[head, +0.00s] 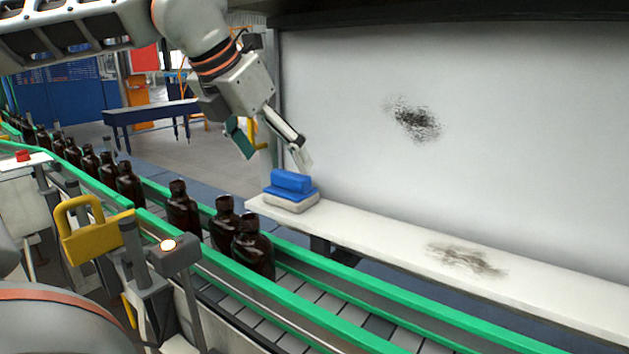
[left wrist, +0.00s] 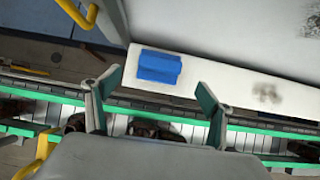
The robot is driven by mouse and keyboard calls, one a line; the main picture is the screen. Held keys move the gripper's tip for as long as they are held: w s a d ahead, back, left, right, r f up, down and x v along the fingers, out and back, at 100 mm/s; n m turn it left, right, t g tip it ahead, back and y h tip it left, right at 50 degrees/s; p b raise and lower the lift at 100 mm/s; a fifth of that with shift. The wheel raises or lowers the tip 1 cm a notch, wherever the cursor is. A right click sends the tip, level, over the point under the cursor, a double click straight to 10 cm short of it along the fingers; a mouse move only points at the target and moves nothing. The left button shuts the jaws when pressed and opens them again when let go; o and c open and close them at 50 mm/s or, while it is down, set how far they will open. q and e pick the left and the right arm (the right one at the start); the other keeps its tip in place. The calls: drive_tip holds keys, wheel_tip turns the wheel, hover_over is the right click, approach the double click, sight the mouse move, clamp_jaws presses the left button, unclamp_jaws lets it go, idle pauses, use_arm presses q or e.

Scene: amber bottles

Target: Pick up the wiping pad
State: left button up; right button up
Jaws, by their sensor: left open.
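The wiping pad (head: 291,190) has a blue block-like top over a pale base and sits at the left end of a white shelf (head: 400,239). The pad also shows in the left wrist view (left wrist: 159,67), lying beyond the fingers and between their lines. My left gripper (head: 272,149) is open and empty, above and slightly left of the pad, apart from it. Its two green-faced fingers show in the left wrist view (left wrist: 156,92). My right gripper is not in view.
A conveyor with green rails (head: 330,312) and several amber bottles (head: 253,246) runs in front of the shelf. A white panel (head: 520,120) with a dark smudge (head: 415,120) rises behind. Another smudge (head: 467,260) marks the shelf. A yellow handle (head: 88,232) stands at left.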

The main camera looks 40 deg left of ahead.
sight(287, 175)
use_arm(q)
drive_tip(key=shift+w+f, duration=0.1)
drive_tip(key=shift+w, duration=0.2)
drive_tip(key=shift+w+f, duration=0.2)
drive_tip(key=shift+f, duration=0.1)
drive_tip(key=shift+w+a+f, duration=0.1)
drive_tip(key=shift+w+f, duration=0.15)
drive_tip(key=shift+f, duration=0.45)
drive_tip(key=shift+w+f+b, duration=0.15)
drive_tip(key=shift+f+b, duration=0.05)
drive_tip(key=shift+b, duration=0.1)
drive_tip(key=x, duration=0.4)
drive_tip(key=shift+w+a+f+b, duration=0.1)
drive_tip(key=shift+w+f+b, duration=0.1)
drive_tip(key=shift+b, duration=0.15)
drive_tip(key=shift+w+f, duration=0.15)
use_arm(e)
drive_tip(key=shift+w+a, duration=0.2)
use_arm(q)
drive_tip(key=c, duration=1.2)
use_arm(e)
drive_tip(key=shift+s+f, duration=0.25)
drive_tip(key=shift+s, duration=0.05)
